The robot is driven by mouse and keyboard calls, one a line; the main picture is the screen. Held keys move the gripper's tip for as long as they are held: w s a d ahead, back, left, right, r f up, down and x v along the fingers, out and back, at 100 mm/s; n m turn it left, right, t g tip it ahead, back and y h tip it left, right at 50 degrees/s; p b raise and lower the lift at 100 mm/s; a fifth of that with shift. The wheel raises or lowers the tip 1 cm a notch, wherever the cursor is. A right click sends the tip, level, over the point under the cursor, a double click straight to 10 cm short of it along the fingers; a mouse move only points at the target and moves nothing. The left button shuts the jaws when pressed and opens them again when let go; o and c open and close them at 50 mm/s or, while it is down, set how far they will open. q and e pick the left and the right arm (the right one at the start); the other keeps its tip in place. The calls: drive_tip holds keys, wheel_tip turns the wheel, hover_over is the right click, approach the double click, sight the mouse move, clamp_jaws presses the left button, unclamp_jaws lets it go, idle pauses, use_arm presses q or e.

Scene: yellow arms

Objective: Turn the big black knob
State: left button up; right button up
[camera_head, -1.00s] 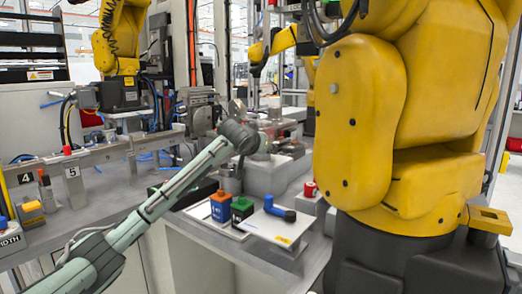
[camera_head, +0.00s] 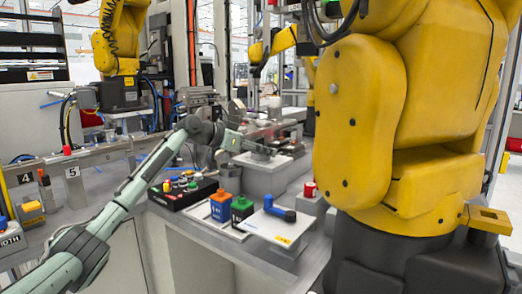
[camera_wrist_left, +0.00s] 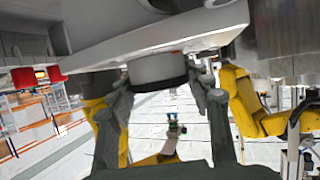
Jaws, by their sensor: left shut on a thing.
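The gripper is shut on this knob, which sits against a pale panel (camera_wrist_left: 150,32). I cannot make out the knob in the head view. My right gripper is not in view.
A black box with coloured buttons (camera_head: 180,194), a blue bin (camera_head: 221,208), a green bin (camera_head: 241,209) and a blue tool (camera_head: 280,211) stand on the bench. A large yellow robot arm (camera_head: 365,120) fills the right. Red buttons (camera_wrist_left: 55,73) show beside the knob.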

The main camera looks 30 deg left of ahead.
use_arm(q)
drive_tip(key=shift+m+g+h, duration=0.3)
drive_tip(key=shift+m+h, duration=0.2)
drive_tip(key=o, duration=1.2)
drive_tip(key=shift+c, duration=0.2)
drive_tip(key=v, duration=1.2)
drive_tip(key=shift+a, duration=0.1)
